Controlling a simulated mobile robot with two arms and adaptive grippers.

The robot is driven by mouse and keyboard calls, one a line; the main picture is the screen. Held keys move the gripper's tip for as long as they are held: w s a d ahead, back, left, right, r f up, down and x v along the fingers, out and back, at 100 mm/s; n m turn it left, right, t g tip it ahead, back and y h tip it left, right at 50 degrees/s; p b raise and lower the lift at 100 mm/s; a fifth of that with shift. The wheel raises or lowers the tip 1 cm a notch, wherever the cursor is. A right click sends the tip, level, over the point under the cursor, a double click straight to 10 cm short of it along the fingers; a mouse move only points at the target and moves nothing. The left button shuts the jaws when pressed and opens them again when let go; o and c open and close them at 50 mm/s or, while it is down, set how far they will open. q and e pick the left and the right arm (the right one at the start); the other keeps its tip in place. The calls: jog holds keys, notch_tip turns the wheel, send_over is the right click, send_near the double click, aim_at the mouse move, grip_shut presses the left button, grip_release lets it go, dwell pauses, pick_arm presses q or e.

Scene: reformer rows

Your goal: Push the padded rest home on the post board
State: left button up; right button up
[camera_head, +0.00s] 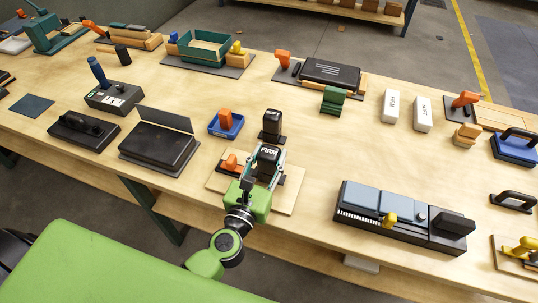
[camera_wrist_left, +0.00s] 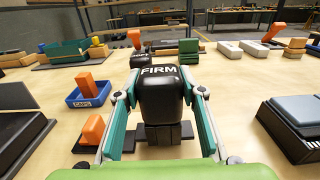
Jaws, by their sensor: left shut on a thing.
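The black padded rest (camera_head: 267,158) has FIRM in white on its top. It stands roughly upright over the light wooden post board (camera_head: 289,197). My left gripper (camera_head: 264,164) is shut on it, with one finger on each side. In the left wrist view the padded rest (camera_wrist_left: 160,98) fills the space between the fingers of the left gripper (camera_wrist_left: 161,100). Its narrower lower part comes down among dark plates on the board. The post is hidden, so I cannot tell how far down the rest sits. My right gripper is not in view.
A second black padded rest (camera_head: 271,121) stands just behind. A blue tray labelled CAPS (camera_head: 226,130) is behind left. A long grey-and-black device (camera_head: 400,217) lies to the right, with bare table between.

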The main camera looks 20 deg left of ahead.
pick_arm(q)
jog(key=shift+f+b, duration=1.2)
jog(key=shift+f, duration=0.1)
jog(key=o, duration=1.3)
jog(key=shift+r, duration=0.1)
jog(key=s, duration=1.2)
jog(key=shift+a, duration=0.25)
